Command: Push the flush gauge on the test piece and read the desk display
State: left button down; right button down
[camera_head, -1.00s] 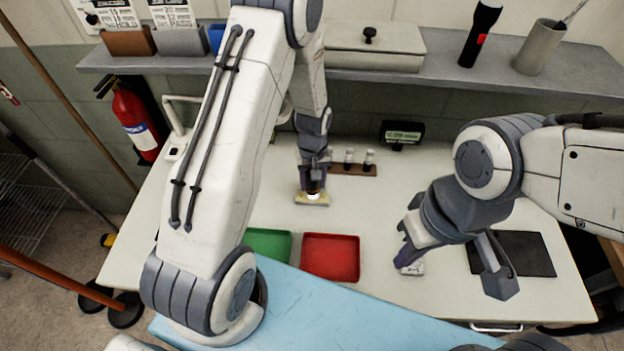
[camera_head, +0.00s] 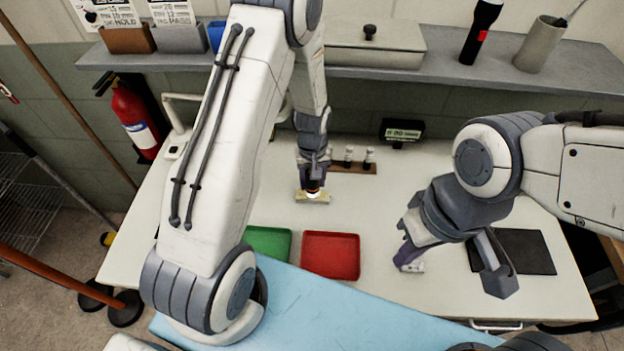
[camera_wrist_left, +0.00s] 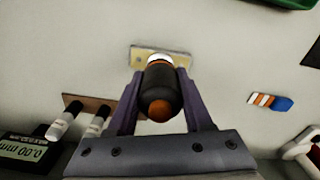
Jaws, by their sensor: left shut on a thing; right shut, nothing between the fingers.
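My left gripper (camera_head: 313,180) is shut on the flush gauge, a dark cylinder with an orange end (camera_wrist_left: 160,92). It holds the gauge over the test piece (camera_head: 313,198), a small pale tan plate flat on the bench. In the left wrist view the gauge's white tip overlaps the test piece (camera_wrist_left: 178,54); whether it presses on it I cannot tell. The desk display (camera_head: 401,131) stands at the back of the bench. In the left wrist view the display (camera_wrist_left: 22,150) is upside down and appears to read 0.00 mm. My right gripper (camera_head: 408,257) is shut and empty, low over the bench.
A brown rack (camera_head: 356,168) with small white-topped pieces stands close beside my left gripper. A green tray (camera_head: 268,242) and a red tray (camera_head: 330,256) lie in front. A dark mat (camera_head: 525,252) lies right. An orange, white and blue item (camera_wrist_left: 270,101) lies on the bench.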

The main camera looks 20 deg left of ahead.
pick_arm(q)
jog(key=shift+f, duration=0.4)
dwell(1.0)
jog(key=shift+r, duration=0.1)
jog(key=shift+r+p, duration=2.7)
jog(key=shift+r, duration=0.8)
